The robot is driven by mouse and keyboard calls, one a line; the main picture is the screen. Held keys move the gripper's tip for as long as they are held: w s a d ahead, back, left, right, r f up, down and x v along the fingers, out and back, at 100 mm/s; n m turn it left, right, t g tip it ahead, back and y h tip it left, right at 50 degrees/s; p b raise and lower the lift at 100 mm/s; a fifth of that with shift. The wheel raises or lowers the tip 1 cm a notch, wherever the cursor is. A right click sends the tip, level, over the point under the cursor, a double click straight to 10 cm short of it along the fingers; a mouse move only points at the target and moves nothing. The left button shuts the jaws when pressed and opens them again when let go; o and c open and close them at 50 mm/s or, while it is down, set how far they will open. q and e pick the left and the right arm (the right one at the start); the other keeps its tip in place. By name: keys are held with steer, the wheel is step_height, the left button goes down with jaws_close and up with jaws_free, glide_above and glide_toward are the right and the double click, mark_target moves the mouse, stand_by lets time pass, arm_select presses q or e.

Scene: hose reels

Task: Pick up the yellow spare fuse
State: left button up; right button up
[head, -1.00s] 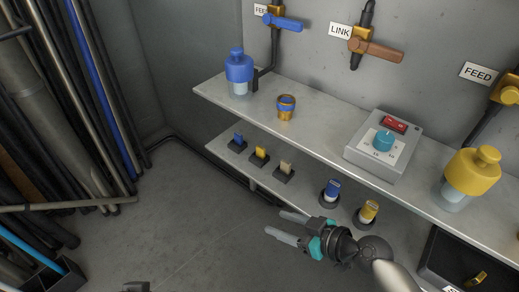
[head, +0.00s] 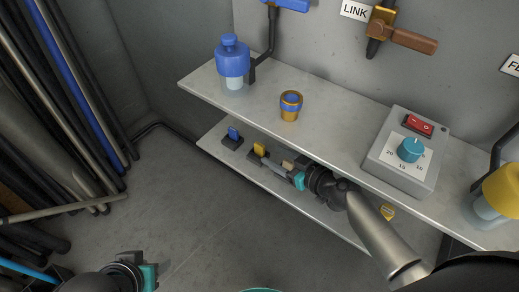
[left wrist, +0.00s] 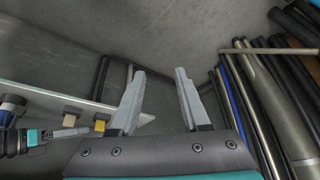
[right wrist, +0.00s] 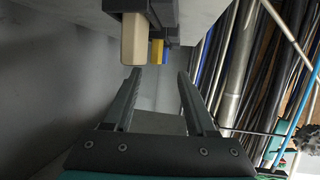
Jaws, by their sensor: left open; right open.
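The yellow fuse (head: 259,149) stands upright in a dark square holder on the lower shelf, between a blue fuse (head: 233,133) and a beige one (head: 288,165). My right gripper (head: 274,170) is open and empty, low at the shelf's front edge beside the beige and yellow fuses. In the right wrist view the yellow fuse (right wrist: 157,52) shows beyond the beige fuse (right wrist: 135,40), above and past the fingertips, not between them. The left wrist view shows the yellow fuse (left wrist: 101,122) left of my open, empty left gripper (left wrist: 158,75).
The upper shelf (head: 335,135) overhangs the lower one. It carries a blue bottle (head: 232,65), a brass cup-like fitting (head: 290,105), a grey control box (head: 400,160) and a yellow-topped bottle (head: 498,195). Another yellow fuse (head: 387,211) is partly hidden by my right arm. Pipes stand at left.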

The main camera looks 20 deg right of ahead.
mark_target(264, 148)
steer(key=shift+w+a+f, duration=0.15)
steer(key=shift+w, duration=0.2)
steer(key=x, duration=0.2)
steer(key=b+x, duration=0.1)
steer(key=x, duration=0.1)
steer(key=shift+w+d, duration=0.15)
steer(key=shift+d, duration=0.1)
steer(key=shift+w+a+f, duration=0.1)
steer(key=shift+w+a, duration=0.1)
steer(key=shift+w, duration=0.2)
arm_select(q)
steer(key=shift+w+d+t+h, duration=0.3)
steer(key=shift+w+d+t, duration=0.3)
steer(key=shift+w+d, duration=0.2)
arm_select(e)
steer(key=shift+c, duration=0.2)
jaws_close()
